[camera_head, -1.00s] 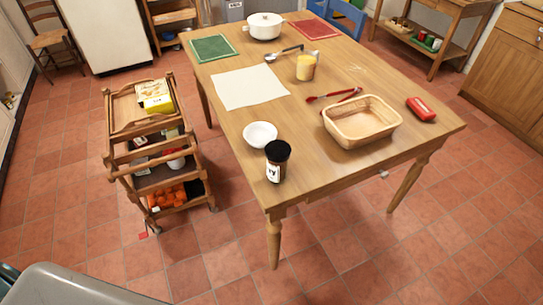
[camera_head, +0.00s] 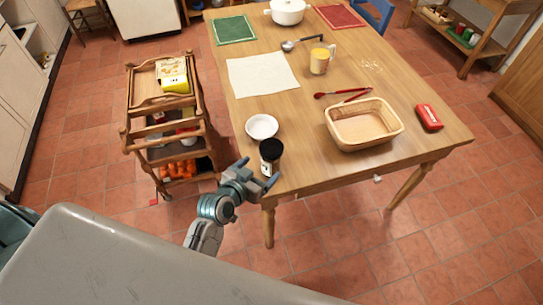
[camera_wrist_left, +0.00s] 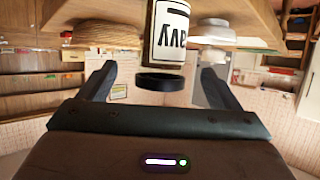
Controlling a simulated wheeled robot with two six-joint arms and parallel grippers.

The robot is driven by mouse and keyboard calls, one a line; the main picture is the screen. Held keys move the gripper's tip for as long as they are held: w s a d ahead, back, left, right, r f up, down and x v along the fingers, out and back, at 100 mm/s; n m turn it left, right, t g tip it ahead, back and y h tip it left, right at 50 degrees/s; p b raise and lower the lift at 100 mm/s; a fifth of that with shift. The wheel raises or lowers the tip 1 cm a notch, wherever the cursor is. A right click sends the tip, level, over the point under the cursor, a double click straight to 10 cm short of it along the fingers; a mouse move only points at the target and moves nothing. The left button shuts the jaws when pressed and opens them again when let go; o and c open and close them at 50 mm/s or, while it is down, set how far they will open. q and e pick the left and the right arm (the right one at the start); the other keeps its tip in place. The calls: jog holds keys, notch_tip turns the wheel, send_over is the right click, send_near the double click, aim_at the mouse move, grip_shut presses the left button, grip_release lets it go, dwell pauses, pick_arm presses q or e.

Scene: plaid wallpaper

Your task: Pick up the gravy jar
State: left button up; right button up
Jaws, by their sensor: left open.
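The gravy jar (camera_head: 271,152), dark with a black lid and a white label, stands upright near the table's (camera_head: 290,170) front left corner. My left gripper (camera_head: 257,172) is open at the near side of the jar, with its fingers pointing toward it, and partly covers its lower part. In the left wrist view the picture is upside down. There the jar's label (camera_wrist_left: 166,38) shows inverted letters, and the jar appears between the two spread fingers, apparently ahead of them. Contact cannot be told. My right gripper is not in view.
A white bowl (camera_head: 261,127) sits just behind the jar. A wicker basket (camera_head: 388,135) and a red box (camera_head: 429,117) lie to the right. A wooden trolley (camera_head: 140,127) stands left of the table. The tabletop between jar and basket is clear.

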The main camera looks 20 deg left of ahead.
aim_at(266, 162)
pick_arm(q)
jog(key=x, duration=0.3)
jog(key=shift+w+f, duration=0.1)
jog(key=shift+w, duration=0.1)
jog(key=shift+w+f+p, duration=0.1)
jog(key=shift+w+p, duration=0.4)
jog(key=shift+p, duration=0.15)
jog(key=p+x, duration=0.1)
jog(key=x, duration=0.2)
jog(key=shift+w, duration=0.15)
jog(key=shift+w+d+f, duration=0.1)
jog(key=shift+w+f, duration=0.2)
jog(key=shift+w, duration=0.1)
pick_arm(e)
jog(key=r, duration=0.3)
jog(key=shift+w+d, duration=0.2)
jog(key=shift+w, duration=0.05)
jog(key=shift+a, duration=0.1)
pick_arm(q)
jog(key=shift+s, duration=0.1)
jog(key=shift+c, duration=1.4)
jog(key=c, duration=1.1)
